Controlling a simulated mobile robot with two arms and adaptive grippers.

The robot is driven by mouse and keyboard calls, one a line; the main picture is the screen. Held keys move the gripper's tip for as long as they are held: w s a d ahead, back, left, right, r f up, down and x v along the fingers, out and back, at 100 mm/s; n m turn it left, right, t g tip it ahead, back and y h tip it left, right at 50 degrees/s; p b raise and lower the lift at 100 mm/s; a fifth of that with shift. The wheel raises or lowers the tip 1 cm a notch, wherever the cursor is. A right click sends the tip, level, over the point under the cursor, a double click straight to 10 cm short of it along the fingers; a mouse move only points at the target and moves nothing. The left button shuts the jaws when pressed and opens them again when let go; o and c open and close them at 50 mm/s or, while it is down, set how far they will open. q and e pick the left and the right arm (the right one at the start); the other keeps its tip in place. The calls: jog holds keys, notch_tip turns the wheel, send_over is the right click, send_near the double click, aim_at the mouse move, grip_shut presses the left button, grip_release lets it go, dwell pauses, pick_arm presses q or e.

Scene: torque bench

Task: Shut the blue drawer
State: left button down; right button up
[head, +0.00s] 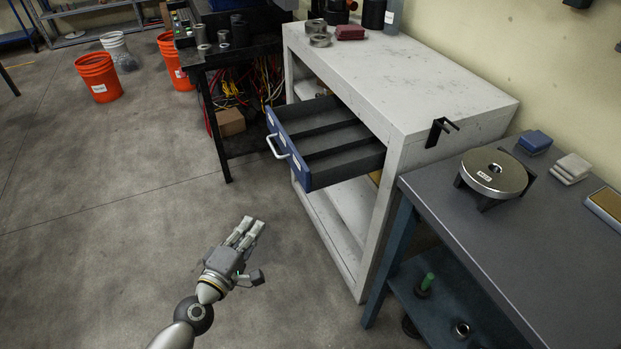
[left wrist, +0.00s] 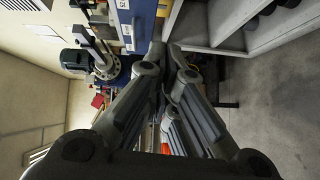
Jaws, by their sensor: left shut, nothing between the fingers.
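The blue drawer (head: 288,150) sticks out from the left side of the white workbench (head: 400,85) in the head view. It is pulled open, and its dark inside shows long, empty compartments. Its pale bar handle (head: 277,148) is on the front face. My left gripper (head: 250,230) is shut and empty. In the head view it appears below the drawer front, apart from it, over the floor. The shut fingers (left wrist: 170,70) fill the middle of the left wrist view. My right gripper is in neither view.
A grey table (head: 480,245) with a round metal disc (head: 494,172) stands at the right. A black bench (head: 240,55) with cables below is behind the drawer. Orange buckets (head: 98,78) stand at the far left. The floor left of the drawer is clear.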

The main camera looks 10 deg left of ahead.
pick_arm(q)
jog(key=shift+n+t, duration=0.4)
jog(key=shift+n, duration=0.1)
jog(key=w+d+r, duration=0.1)
jog(key=w+d, duration=0.1)
jog(key=w, duration=0.2)
jog(key=w+d+r+p, duration=0.1)
jog(key=w+d, duration=0.1)
jog(key=w, duration=0.2)
jog(key=w+d+r, duration=0.1)
jog(key=w+d, duration=0.1)
jog(key=w, duration=0.2)
jog(key=shift+w+r, duration=0.15)
jog(key=shift+w, duration=0.1)
jog(key=shift+d, duration=0.15)
